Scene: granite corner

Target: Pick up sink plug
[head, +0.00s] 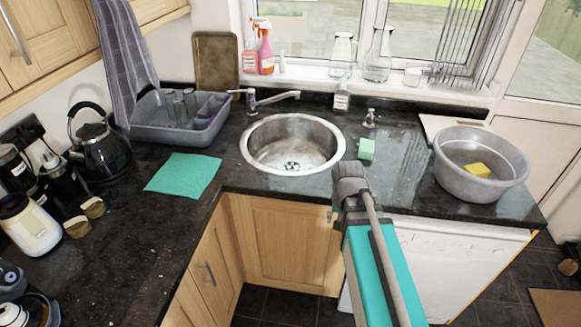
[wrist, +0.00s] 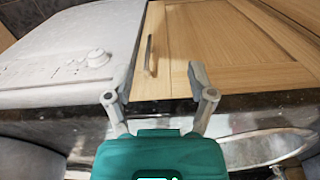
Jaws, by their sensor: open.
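A dark round fitting (head: 292,166) sits at the bottom of the round steel sink (head: 262,160) in the head view. I cannot tell whether it is the plug or the drain. A small chrome piece (head: 370,118) stands on the counter right of the sink; I cannot tell what it is. In the wrist view my gripper (wrist: 160,82) is open and empty, its two fingers apart in front of the cabinet. The sink's rim (wrist: 262,136) shows at lower right there. In the head view my arm reaches the counter's front edge right of the sink; the fingers are hidden.
A green sponge (head: 366,149) lies right of the sink, close to my arm. A grey basin (head: 450,181) with a yellow sponge (head: 477,170) stands further right. The tap (head: 270,98) rises behind the sink. A teal cloth (head: 183,174) lies left, before a grey dish rack (head: 150,134).

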